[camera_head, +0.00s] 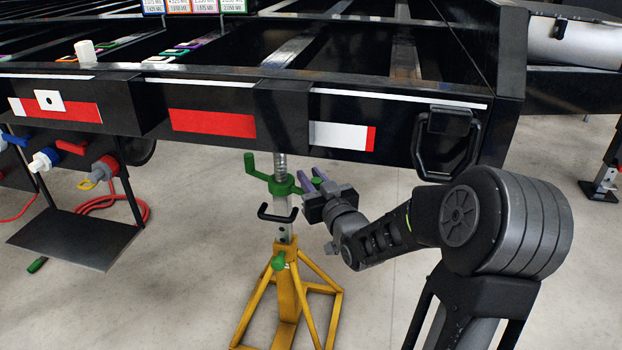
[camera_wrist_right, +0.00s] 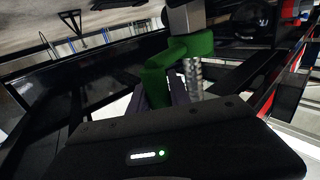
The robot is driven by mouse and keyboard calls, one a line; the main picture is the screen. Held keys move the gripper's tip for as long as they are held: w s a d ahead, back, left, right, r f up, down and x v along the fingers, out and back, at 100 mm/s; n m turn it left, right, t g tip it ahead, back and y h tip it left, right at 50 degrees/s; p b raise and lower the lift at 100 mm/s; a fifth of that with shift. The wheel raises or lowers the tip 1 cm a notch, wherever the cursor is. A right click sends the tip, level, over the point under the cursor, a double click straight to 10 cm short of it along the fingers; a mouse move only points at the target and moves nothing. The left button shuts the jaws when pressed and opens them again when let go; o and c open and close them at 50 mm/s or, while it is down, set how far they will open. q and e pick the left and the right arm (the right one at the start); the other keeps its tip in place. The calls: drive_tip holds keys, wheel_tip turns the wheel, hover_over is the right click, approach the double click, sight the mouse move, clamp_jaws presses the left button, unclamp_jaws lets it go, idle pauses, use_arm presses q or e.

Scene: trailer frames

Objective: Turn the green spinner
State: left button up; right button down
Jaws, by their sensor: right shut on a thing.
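The green spinner (camera_head: 281,185) sits around the threaded post of a yellow jack stand (camera_head: 287,300) below the trailer's front beam. It has arms sticking out, one upright at its left. My right gripper (camera_head: 318,184) reaches in from the right and is shut on the spinner's right arm. In the right wrist view the spinner (camera_wrist_right: 190,48) shows large, with one green arm between the purple-grey fingers (camera_wrist_right: 166,92). The metal screw shows beside it. My left gripper is not in view.
The black trailer frame (camera_head: 290,105) with red and white strips spans above the stand. A black handle (camera_head: 447,143) hangs at its right. A dark step plate (camera_head: 75,238), coloured connectors and a red hose (camera_head: 112,205) are at left. The grey floor around the stand is mostly clear.

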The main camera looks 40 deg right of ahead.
drive_tip(key=shift+d, duration=0.1)
drive_tip(key=c, duration=1.2)
unclamp_jaws()
drive_tip(key=shift+s+a+r, duration=0.1)
drive_tip(key=shift+s+a, duration=0.1)
drive_tip(key=shift+s, duration=0.45)
drive_tip(key=b+v, duration=0.1)
drive_tip(key=v, duration=0.5)
drive_tip(key=shift+s, duration=0.25)
drive_tip(key=shift+a, duration=0.15)
